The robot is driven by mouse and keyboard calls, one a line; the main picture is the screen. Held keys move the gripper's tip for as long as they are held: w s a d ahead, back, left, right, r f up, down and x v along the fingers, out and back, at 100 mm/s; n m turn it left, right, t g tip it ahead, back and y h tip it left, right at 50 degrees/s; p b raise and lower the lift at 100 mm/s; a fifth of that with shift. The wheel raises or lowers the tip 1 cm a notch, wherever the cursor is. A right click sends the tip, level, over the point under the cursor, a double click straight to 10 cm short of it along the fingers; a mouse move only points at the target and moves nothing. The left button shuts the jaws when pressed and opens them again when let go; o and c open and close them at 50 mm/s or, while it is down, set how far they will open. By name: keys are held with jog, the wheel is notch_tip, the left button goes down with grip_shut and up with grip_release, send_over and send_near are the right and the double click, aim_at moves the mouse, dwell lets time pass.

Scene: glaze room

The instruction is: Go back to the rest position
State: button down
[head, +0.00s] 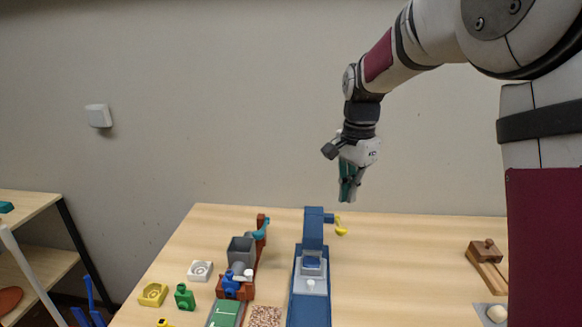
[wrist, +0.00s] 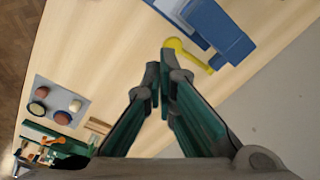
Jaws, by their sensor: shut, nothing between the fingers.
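My gripper (head: 348,190) hangs from my arm above the back part of the wooden table (head: 400,260), pointing down. Its green-padded fingers are shut and empty, and they also show in the wrist view (wrist: 160,85) with their tips together. In the head view it is apart from everything on the table. A blue machine (head: 313,235) with a yellow lever (head: 341,228) at its back right stands below and left of the gripper. The yellow lever also shows in the wrist view (wrist: 187,52), just beyond the fingertips.
Left of the blue machine stand a brown stand with a grey bin (head: 241,250), a green block (head: 184,297), a white block (head: 200,270) and a yellow block (head: 153,294). A wooden block device (head: 486,262) is at the right. A shelf (head: 35,262) stands left of the table.

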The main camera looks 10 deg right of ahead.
jog(key=s+r+n+t, duration=0.2)
jog(key=s+r+n, duration=0.5)
jog(key=s, duration=0.7)
jog(key=s+n+t, duration=0.3)
jog(key=s+n, duration=0.2)
jog(key=s, duration=1)
jog(key=shift+f+n, duration=0.2)
jog(key=shift+n, duration=0.2)
